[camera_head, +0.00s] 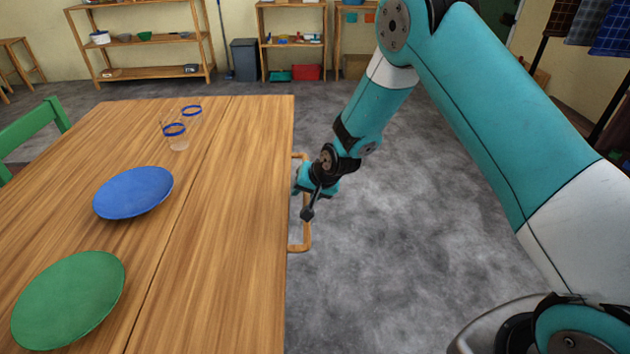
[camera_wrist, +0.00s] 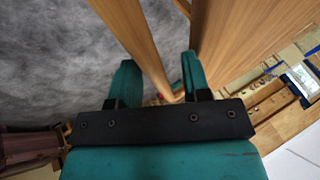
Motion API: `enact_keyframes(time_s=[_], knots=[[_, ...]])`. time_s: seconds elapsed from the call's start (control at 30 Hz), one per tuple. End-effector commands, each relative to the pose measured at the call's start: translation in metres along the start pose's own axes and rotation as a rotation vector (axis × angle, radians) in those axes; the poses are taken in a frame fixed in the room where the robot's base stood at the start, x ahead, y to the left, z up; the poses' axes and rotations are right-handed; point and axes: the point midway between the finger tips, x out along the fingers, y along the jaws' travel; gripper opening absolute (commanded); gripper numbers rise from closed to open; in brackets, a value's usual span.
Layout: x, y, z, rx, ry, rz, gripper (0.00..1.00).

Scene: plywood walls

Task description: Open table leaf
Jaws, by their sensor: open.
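The wooden table has a seam running lengthwise, and the strip on its right (camera_head: 230,220) looks like the leaf, lying level with the rest of the top. A wooden bar handle (camera_head: 307,238) sticks out from the right edge of this strip. My gripper (camera_head: 302,186) is at the handle, beside the table edge, and covers the handle's middle. In the wrist view my gripper (camera_wrist: 160,64) is open, with the wooden bar (camera_wrist: 137,35) passing between its two teal fingers. The table side (camera_wrist: 235,45) is close by the right finger. I cannot tell whether either finger touches the bar.
On the table stand a blue plate (camera_head: 133,193), a green plate (camera_head: 68,300) and two blue-rimmed glasses (camera_head: 177,138), all left of the seam. A green chair (camera_head: 30,128) is at the left side. The grey floor (camera_head: 400,270) right of the table is clear.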

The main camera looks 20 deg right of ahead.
Motion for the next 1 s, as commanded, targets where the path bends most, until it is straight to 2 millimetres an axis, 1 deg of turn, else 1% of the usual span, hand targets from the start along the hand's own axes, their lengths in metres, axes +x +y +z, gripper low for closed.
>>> enact_keyframes(time_s=[0.17,0.4,0.6,0.7,0.8,1.0], knots=[[-0.03,0.0,-0.002,0.001,0.004,-0.001,0.44],[-0.093,-0.001,-0.002,0.001,0.005,-0.002,0.44],[-0.138,-0.001,-0.002,0.001,0.005,-0.002,0.44],[-0.154,-0.001,-0.001,0.0,0.005,-0.003,0.44],[-0.164,-0.001,-0.001,0.001,0.003,-0.002,0.44],[-0.171,-0.001,0.0,0.0,0.002,-0.003,0.44]])
